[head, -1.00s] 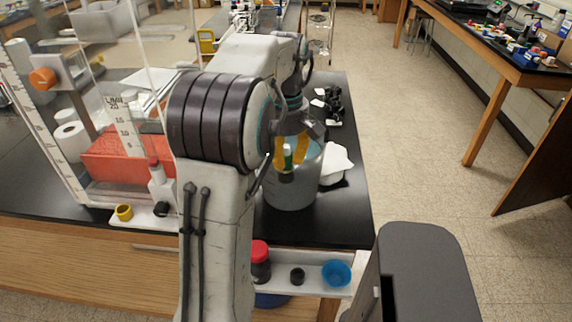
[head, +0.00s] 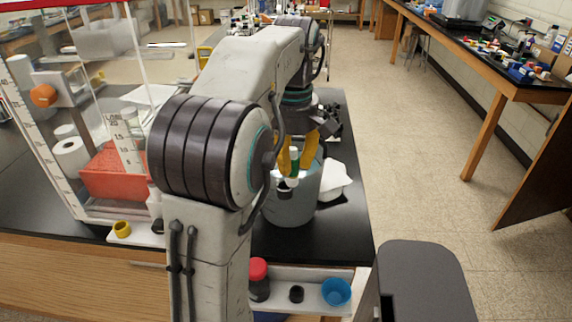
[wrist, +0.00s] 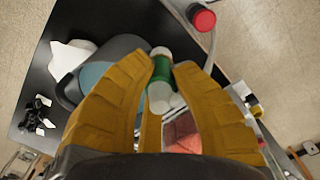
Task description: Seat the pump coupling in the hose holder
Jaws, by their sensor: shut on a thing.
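The pump coupling (head: 293,163) appears to be the small green and white cylinder between my yellow fingers. My gripper (head: 294,152) is shut on it, over or at the mouth of a grey bucket (head: 290,209). In the wrist view my fingertips (wrist: 168,67) hold the coupling (wrist: 162,77) at its green middle, with white ends showing. I cannot tell for sure which part is the hose holder. A blue cup (head: 336,292) and a black ring (head: 296,294) sit on the white front ledge; a yellow ring (head: 122,229) is on the left ledge.
A red-capped jar (head: 258,279) stands on the front ledge. White cloth (head: 334,181) and black clips (head: 331,124) lie right of and behind the bucket. The front right bench top is bare.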

